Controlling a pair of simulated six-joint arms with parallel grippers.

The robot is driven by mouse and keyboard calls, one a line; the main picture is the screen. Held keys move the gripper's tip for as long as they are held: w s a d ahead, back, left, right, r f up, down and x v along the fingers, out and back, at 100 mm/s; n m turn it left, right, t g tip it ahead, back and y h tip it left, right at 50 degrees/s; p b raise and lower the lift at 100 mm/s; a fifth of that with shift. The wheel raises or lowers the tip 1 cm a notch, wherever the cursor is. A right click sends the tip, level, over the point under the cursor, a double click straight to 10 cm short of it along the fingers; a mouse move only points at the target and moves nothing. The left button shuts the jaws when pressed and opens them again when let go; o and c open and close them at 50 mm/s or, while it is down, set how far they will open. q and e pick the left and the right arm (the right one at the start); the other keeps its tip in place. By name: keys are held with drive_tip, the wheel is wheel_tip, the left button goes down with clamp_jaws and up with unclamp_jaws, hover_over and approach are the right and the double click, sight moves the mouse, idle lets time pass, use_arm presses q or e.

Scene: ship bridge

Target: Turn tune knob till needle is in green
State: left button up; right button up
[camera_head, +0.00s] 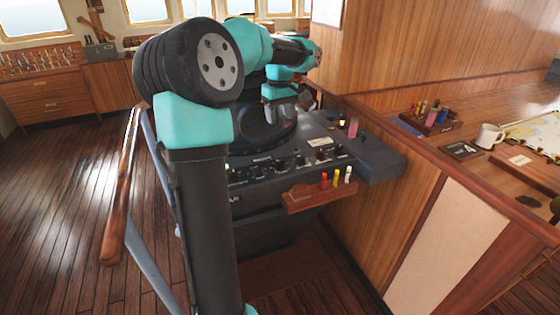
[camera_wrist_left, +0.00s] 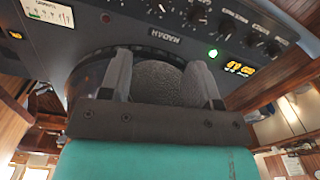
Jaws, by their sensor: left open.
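The radar console (camera_head: 262,172) stands in the middle of the head view, with a row of dark knobs (camera_head: 300,160) along its front panel. Several knobs (camera_wrist_left: 198,16) also show at the top of the left wrist view; I cannot tell which is the tune knob. A small white meter (camera_wrist_left: 47,13) shows at the wrist view's upper left; its needle is too small to read. My left gripper (camera_head: 285,102) hangs over the round radar screen. In the left wrist view its two fingers (camera_wrist_left: 163,68) are apart and empty, clear of the knobs. My right gripper is not in view.
A green light (camera_wrist_left: 212,53) and orange digits (camera_wrist_left: 240,69) glow on the panel. A wooden holder (camera_head: 305,200) with coloured markers sticks out at the console's front. A wooden rail (camera_head: 122,190) runs along the left. A mug (camera_head: 489,136) stands on the chart table at right.

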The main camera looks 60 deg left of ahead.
sight(280, 161)
use_arm(q)
wheel_tip(280, 161, down, 17)
drive_tip(key=shift+f, duration=0.2)
idle(0.7)
drive_tip(key=c, duration=0.9)
drive_tip(key=shift+c, duration=0.2)
